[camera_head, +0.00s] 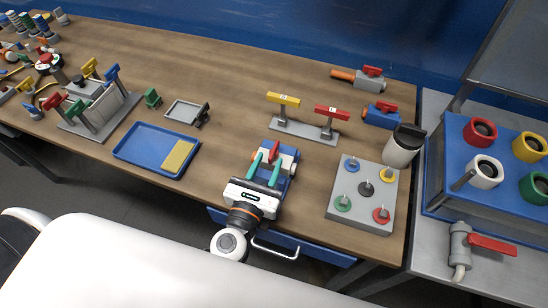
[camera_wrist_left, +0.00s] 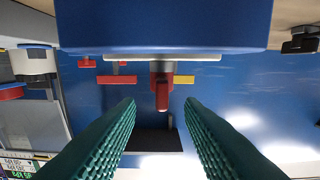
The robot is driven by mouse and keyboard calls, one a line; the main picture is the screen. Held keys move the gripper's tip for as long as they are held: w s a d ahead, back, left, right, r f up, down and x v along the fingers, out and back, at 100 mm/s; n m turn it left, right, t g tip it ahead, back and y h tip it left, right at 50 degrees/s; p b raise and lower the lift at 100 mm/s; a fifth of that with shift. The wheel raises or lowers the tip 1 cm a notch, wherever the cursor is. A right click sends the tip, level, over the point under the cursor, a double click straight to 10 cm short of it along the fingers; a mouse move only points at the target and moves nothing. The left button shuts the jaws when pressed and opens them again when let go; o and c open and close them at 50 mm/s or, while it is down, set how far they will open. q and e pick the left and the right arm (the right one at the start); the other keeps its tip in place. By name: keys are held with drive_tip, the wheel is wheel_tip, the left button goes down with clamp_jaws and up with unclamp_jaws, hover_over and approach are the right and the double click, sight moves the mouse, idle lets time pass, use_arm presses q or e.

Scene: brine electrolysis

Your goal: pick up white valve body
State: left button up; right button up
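A valve with a white body (camera_head: 288,155), a red handle (camera_head: 274,150) and blue parts stands near the table's front edge in the head view. My left gripper (camera_head: 267,163) is over it, its teal fingers apart on either side of the red handle. In the left wrist view the open fingers (camera_wrist_left: 160,112) have a gap between them, with the red handle (camera_wrist_left: 162,95) beyond it, under a large blue block (camera_wrist_left: 165,22). A thin white strip shows below that block. The gripper hides much of the valve, and I cannot tell whether the fingers touch it. My right gripper is not in view.
A grey stand with yellow and red handles (camera_head: 300,131) is just behind. A blue tray (camera_head: 135,150) is left. Two more red-handled valves, grey (camera_head: 369,83) and blue (camera_head: 378,119), lie at the back right.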

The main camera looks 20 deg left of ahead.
sight(270, 160)
use_arm(q)
drive_tip(key=w+p, duration=0.1)
drive_tip(key=w, duration=0.2)
drive_tip(key=shift+w, duration=0.35)
drive_tip(key=shift+s, duration=0.1)
clamp_jaws()
